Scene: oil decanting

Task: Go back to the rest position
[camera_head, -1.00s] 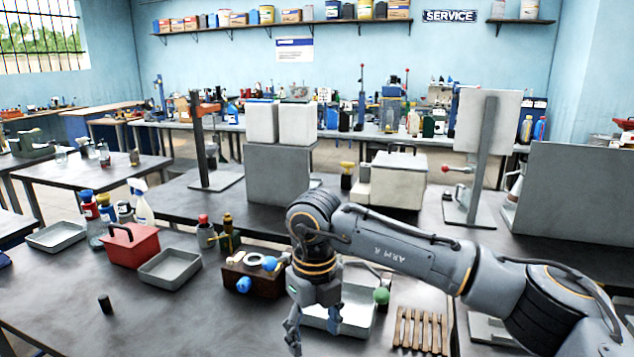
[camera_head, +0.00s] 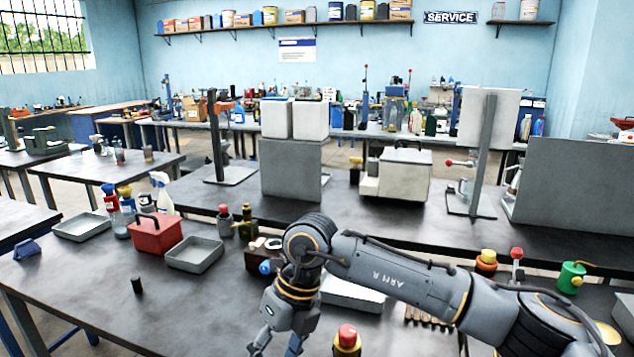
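My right arm (camera_head: 395,278), marked ARM R, reaches in from the right over the front bench. Its gripper (camera_head: 276,346) points down near the bottom edge of the view. Its two fingers are apart, with nothing seen between them; the tips are at the edge of the picture. My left arm and gripper are not in view.
The bench (camera_head: 190,310) holds a red toolbox (camera_head: 155,233), grey trays (camera_head: 194,254), a small black cylinder (camera_head: 137,285) and a partly hidden dark block. A red-capped container (camera_head: 347,340) stands right of the gripper. The bench's left front is mostly clear.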

